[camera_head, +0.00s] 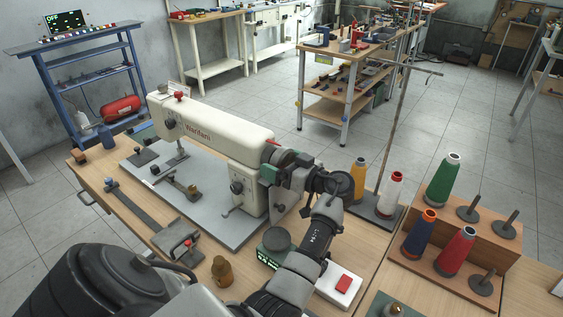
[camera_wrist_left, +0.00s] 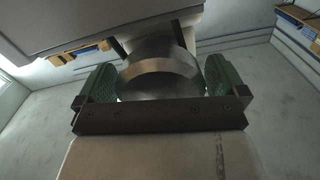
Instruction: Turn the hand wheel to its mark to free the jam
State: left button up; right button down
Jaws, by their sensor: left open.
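The cream sewing machine (camera_head: 212,125) stands on a grey bed plate (camera_head: 218,226) on the wooden table. The hand wheel (camera_wrist_left: 160,75) is a round metal disc at the machine's right end. In the head view my gripper mostly hides it. My left gripper (camera_head: 281,165) is at that end of the machine. In the left wrist view the green pads of my left gripper (camera_wrist_left: 158,82) stand on either side of the wheel, apart, with the wheel between them. I cannot tell whether a pad touches it. A small red piece shows above the gripper. My right gripper is not in view.
A thread stand with green, blue and red cones (camera_head: 441,180) is at the right. A box with a red button (camera_head: 342,285) and a brass piece (camera_head: 222,271) lie in front.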

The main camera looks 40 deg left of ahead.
pick_arm(q)
jog(key=c, duration=0.7)
jog(key=shift+m, duration=1)
jog(key=m, duration=0.2)
jog(key=shift+r+m, duration=0.1)
jog(key=shift+m, duration=0.2)
jog(key=m, duration=0.2)
jog(key=m+p, duration=0.1)
jog(key=m, duration=0.1)
jog(key=shift+s+r+m, duration=0.15)
jog(key=shift+r+m, duration=0.05)
jog(key=shift+m, duration=0.1)
jog(key=shift+m+p, duration=1.25)
jog(key=shift+m, duration=1.05)
